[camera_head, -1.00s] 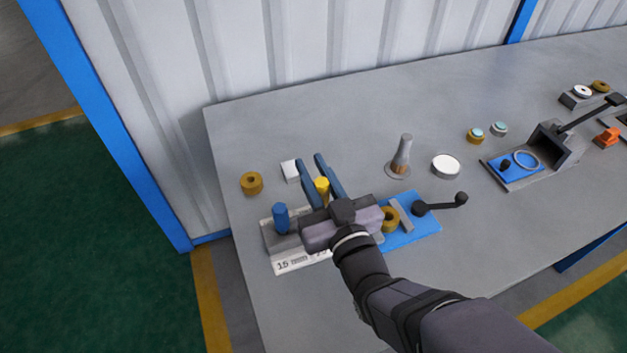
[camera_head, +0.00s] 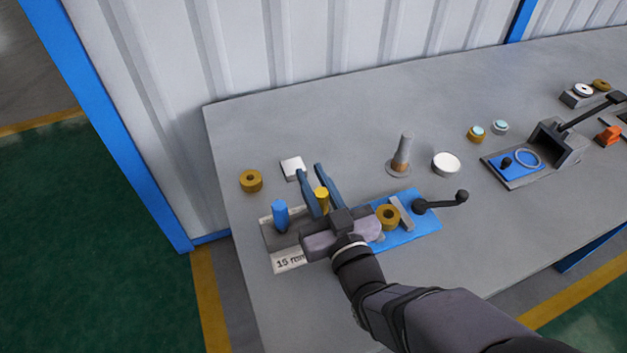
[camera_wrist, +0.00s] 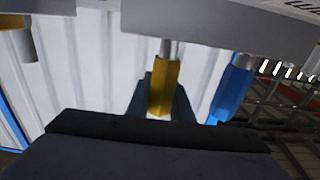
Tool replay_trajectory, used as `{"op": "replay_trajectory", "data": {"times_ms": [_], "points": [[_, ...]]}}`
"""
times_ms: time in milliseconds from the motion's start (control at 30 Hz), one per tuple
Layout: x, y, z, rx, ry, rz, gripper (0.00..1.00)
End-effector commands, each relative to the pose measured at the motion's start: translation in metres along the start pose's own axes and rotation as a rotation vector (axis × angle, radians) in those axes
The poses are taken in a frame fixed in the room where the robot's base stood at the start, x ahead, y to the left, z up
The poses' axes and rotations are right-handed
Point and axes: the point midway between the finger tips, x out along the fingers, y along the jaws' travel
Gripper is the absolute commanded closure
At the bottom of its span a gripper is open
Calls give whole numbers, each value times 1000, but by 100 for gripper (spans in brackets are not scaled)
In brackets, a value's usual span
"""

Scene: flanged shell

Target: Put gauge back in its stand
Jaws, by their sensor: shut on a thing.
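My gripper (camera_head: 313,175) is shut on the yellow-handled gauge (camera_head: 321,198), its two blue-grey fingers on either side of the handle. The gauge stands about upright, over the grey stand. The stand has a white plate (camera_head: 289,262) with "15 mm" lettering; my wrist hides much of it. A blue-handled gauge (camera_head: 281,214) stands upright in the stand, left of my gripper. In the wrist view, upside down, the yellow handle (camera_wrist: 163,88) has a silver shaft meeting the grey stand (camera_wrist: 215,22). I cannot tell how deep it sits. The blue handle (camera_wrist: 234,85) shows beside it.
A blue mat (camera_head: 425,228) with a brass ring (camera_head: 387,217) and black-knobbed lever (camera_head: 440,203) is close on the right. A white block (camera_head: 292,168) and brass ring (camera_head: 251,181) lie behind the stand.

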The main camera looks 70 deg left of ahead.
Motion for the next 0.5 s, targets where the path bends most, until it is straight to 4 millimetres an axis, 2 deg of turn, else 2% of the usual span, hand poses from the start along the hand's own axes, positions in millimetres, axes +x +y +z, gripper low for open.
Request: {"op": "replay_trajectory", "data": {"times_ms": [33, 233, 267, 300, 333, 500], "points": [[-2, 0, 12, 3, -19, 0, 100], [-3, -1, 17, 4, -29, 0, 100], [-3, -1, 18, 4, -31, 0, 75], [-3, -1, 19, 5, -32, 0, 66], [-3, -1, 19, 5, -32, 0, 61], [-3, -1, 19, 5, -32, -1, 61]]}}
